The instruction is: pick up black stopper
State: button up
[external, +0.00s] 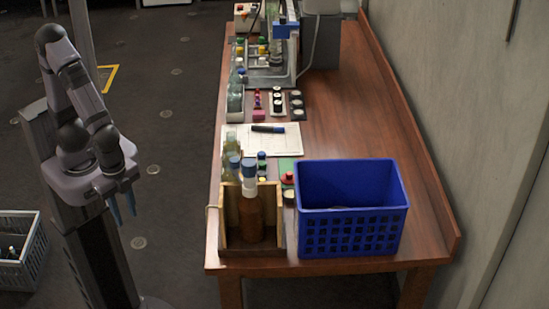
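My gripper (123,207) has two blue fingertips pointing down with a gap between them, and nothing shows between them. It hangs over the floor to the left of the table, apart from everything on it. Several small black round pieces (297,103) sit in a dark strip on the table beyond the notebook. Other small dark pieces (277,103) sit on a pale strip just left of them. I cannot tell which of these is the black stopper.
A blue basket (350,221) and a wooden box (233,249) holding a brown bottle (251,217) stand at the table's near end. A notebook (243,141) bears a dark pen (268,129). The table's right side (355,110) is clear. A grey crate (36,256) stands on the floor.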

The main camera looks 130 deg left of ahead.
jog(key=w+a+r+n+y+b, duration=0.1)
jog(key=w+a+n, duration=0.25)
jog(key=a, duration=0.35)
jog(key=w+a+r+n+y+b, duration=0.1)
jog(key=w+a+n+y, duration=0.15)
jog(key=a+n, duration=0.35)
jog(key=a+r+n+y+b, duration=0.25)
jog(key=a+n, duration=0.65)
jog(key=a, duration=1.1)
jog(key=n+t+h+p, duration=0.3)
jog(key=n+h+p, duration=0.15)
jog(key=n, duration=1.75)
send_near(262, 173)
jog(key=shift+p+x, duration=0.35)
jog(key=shift+x, duration=1.15)
jog(key=shift+w+f, duration=0.1)
jog(key=shift+w, duration=0.1)
jog(key=shift+p+x, duration=1.45)
jog(key=shift+x, duration=0.95)
jog(key=shift+s, duration=0.1)
grip_shut()
